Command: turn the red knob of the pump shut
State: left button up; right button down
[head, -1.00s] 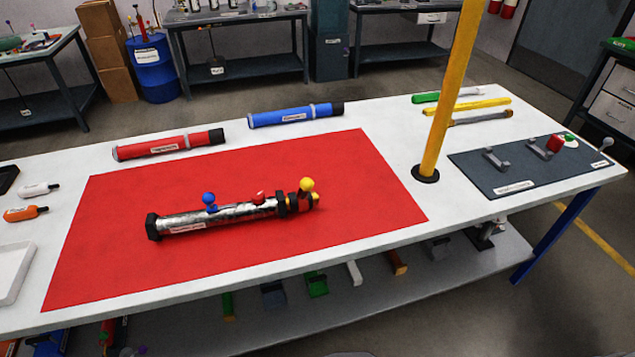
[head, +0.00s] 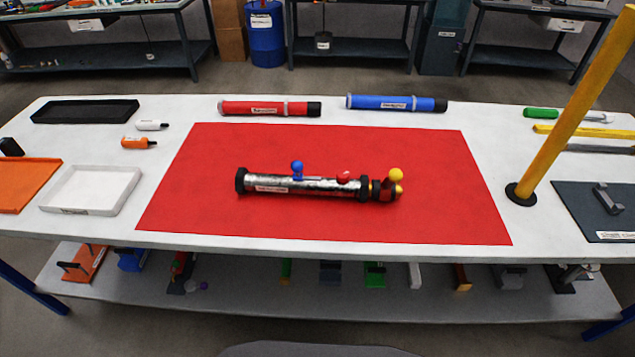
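The pump (head: 320,184) is a silver tube with black end collars. It lies sideways on a red mat (head: 220,220) on the white table. A blue knob (head: 297,168) stands up from its middle. The small red knob (head: 344,176) sits on the tube right of the blue one. A yellow knob (head: 396,174) is at the right end, beside a red-and-yellow end piece. The red knob is small, and I cannot tell whether it is open or shut. Neither of my grippers shows in the head view.
A red tube (head: 262,107) and a blue tube (head: 396,103) lie behind the mat. A yellow post (head: 570,110) rises at the right, near a dark plate (head: 595,225). White (head: 92,190) and orange (head: 25,185) trays stand at the left. The mat around the pump is clear.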

aim_at(343, 176)
jog(key=k, duration=1.05)
jog(key=z, duration=1)
jog(key=i, duration=1.45)
jog(key=u, duration=0.35)
